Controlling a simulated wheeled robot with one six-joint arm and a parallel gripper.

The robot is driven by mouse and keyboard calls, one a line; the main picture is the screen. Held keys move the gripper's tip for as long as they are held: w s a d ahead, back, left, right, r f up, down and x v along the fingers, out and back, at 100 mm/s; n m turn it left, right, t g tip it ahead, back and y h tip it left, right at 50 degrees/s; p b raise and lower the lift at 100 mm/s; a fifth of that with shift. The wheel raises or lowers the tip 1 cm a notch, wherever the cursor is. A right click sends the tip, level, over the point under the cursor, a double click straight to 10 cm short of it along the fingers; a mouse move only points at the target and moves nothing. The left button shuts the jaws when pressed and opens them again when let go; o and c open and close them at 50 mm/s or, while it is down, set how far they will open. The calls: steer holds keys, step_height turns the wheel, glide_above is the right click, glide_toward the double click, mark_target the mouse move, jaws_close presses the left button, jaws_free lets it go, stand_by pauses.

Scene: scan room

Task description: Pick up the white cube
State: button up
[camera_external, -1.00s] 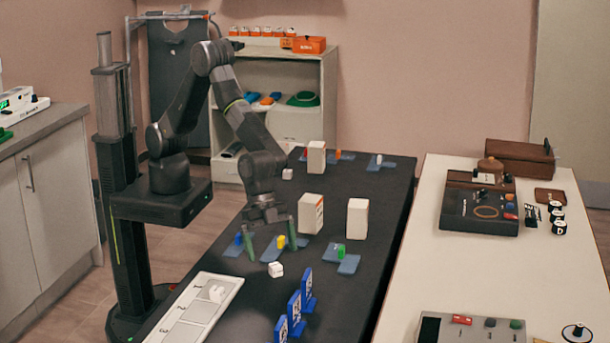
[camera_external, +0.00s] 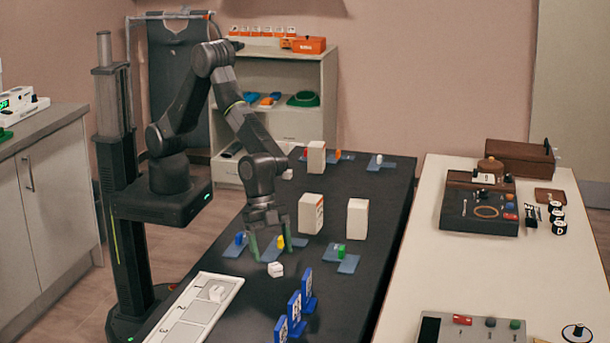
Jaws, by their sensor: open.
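A white cube (camera_external: 276,269) lies on the black table, just in front of and below my gripper in this view. My gripper (camera_external: 273,254) points down over the table with its two green fingers apart and nothing between them. The fingertips are close to this cube, but I cannot tell their exact height or whether they touch it.
Tall white blocks (camera_external: 311,213) (camera_external: 357,218) stand behind and right of my gripper. Blue stands with coloured pieces, such as the green piece (camera_external: 341,251), lie near it. Upright blue cards (camera_external: 294,309) stand in front. The right front of the black table is clear.

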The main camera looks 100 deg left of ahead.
steer(key=c, duration=0.4)
steer(key=shift+s+d, duration=0.1)
steer(key=shift+d, duration=0.05)
steer(key=s+d+r+n+y+b, duration=0.1)
steer(key=s+d+r+n+b, duration=0.25)
steer(key=s+d, duration=0.55)
steer(key=n+t+y+b, duration=0.1)
steer(key=n+y, duration=0.1)
steer(key=n, duration=0.3)
glide_toward(215, 288)
steer(key=p+x, duration=0.1)
steer(key=x, duration=0.8)
steer(key=shift+w+f, duration=0.1)
steer(key=shift+w, duration=0.05)
